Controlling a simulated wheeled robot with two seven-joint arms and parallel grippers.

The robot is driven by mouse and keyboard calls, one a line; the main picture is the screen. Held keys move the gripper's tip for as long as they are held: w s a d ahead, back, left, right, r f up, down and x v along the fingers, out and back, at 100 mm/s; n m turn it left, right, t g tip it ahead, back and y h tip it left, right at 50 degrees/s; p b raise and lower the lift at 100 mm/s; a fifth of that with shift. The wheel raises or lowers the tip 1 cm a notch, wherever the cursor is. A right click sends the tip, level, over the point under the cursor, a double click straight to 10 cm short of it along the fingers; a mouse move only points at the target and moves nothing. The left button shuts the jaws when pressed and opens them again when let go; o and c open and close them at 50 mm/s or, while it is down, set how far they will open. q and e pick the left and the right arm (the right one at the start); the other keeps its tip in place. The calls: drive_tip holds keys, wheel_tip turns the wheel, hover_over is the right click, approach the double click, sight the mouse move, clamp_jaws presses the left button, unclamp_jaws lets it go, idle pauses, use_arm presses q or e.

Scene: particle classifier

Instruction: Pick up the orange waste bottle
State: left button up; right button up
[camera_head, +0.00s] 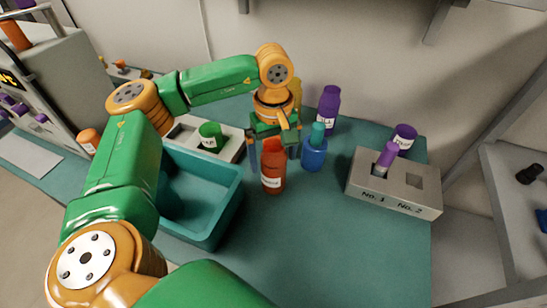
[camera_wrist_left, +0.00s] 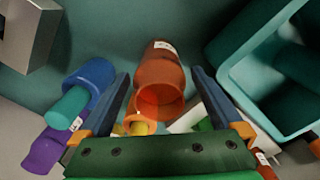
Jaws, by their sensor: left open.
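The orange waste bottle (camera_head: 272,178) stands upright on the teal table in the head view, with a white label on its body. In the left wrist view the bottle (camera_wrist_left: 160,72) shows with its open mouth towards the camera. My left gripper (camera_head: 273,152) is open above the table, with one finger on each side of the bottle's upper part. In the left wrist view the left gripper's fingers (camera_wrist_left: 160,82) flank the bottle, with a visible gap on both sides. My right gripper is not in view.
A teal bin (camera_head: 222,215) stands close left of the bottle. A blue cup (camera_head: 314,157) with a teal item stands close right. A grey holder (camera_head: 365,193) with a purple-topped tube is further right, near purple bottles (camera_head: 328,108). The table front is clear.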

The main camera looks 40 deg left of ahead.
use_arm(q)
drive_tip(key=c, duration=1.3)
